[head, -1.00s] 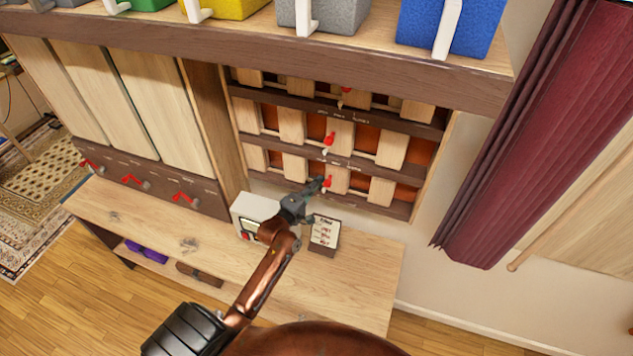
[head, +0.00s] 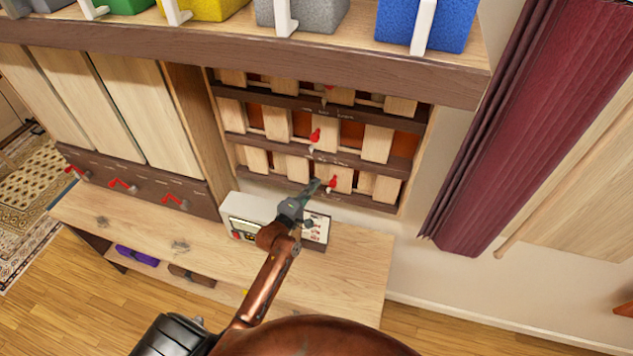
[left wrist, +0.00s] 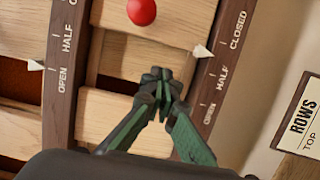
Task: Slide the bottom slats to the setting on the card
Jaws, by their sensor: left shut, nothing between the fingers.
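The slat rack stands against the wall. Its bottom slats (head: 340,179) have a red knob (head: 332,183), also at the top of the left wrist view (left wrist: 142,11). My left gripper (head: 315,185) is shut and empty, just left of this knob. My right gripper is not in view.
Above are the middle row's red knob (head: 315,136) and a shelf (head: 240,50) with coloured boxes. A pale box (head: 245,215) stands by the card on the bench (head: 340,275). Left are panels with red levers (head: 122,184). A maroon curtain (head: 505,130) hangs right.

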